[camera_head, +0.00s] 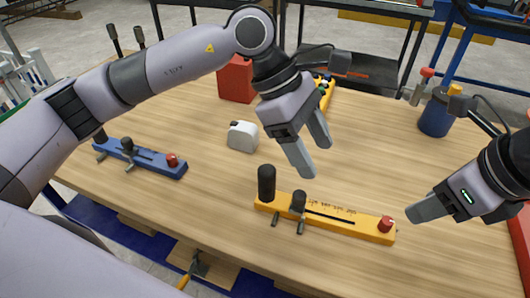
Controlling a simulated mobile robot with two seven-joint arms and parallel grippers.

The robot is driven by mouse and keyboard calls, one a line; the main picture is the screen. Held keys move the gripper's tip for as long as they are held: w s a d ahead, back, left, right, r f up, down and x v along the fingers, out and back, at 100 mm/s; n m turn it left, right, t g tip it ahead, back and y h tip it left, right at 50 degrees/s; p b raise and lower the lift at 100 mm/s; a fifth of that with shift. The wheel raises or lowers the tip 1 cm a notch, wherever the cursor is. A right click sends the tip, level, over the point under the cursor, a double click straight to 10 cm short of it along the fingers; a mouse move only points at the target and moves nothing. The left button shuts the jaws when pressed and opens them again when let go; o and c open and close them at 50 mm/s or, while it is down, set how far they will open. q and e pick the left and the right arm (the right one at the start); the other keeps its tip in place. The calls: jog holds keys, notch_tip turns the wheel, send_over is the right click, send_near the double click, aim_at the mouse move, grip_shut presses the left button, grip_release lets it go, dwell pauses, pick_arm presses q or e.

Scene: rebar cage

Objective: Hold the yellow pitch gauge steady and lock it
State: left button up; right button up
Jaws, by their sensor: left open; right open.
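The yellow pitch gauge (345,221) lies on the wooden table near its front edge. It has a black upright handle (267,183) at its left end, a black knob (299,201) on a slider beside it, a marked scale with a slot, and a red knob (387,224) at its right end. My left gripper (311,160) is open and empty, pointing down above and behind the gauge's left half. My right gripper (428,207) is open and empty, to the right of the red knob and apart from it; its fingers overlap in this view.
A similar blue gauge (140,158) lies at the left. A blue cup (436,113) with tools stands at the back right. The wood between these things is clear.

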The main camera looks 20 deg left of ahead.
aim_at(265, 185)
pick_arm(q)
jog(key=a+f+y, duration=0.1)
jog(key=a+y, duration=0.1)
jog(key=a+f+y, duration=0.2)
jog(key=s+a+f+y, duration=0.1)
jog(key=a+y, duration=0.1)
jog(key=a, duration=0.1)
jog(key=shift+s+a+f+m, duration=0.1)
jog(key=shift+f+m, duration=0.1)
jog(key=shift+m, duration=0.2)
jog(key=shift+a+f, duration=0.15)
jog(key=shift+f, duration=0.2)
notch_tip(265, 185, down, 6)
jog(key=shift+f, duration=0.25)
grip_shut()
pick_arm(e)
jog(key=shift+o, duration=0.7)
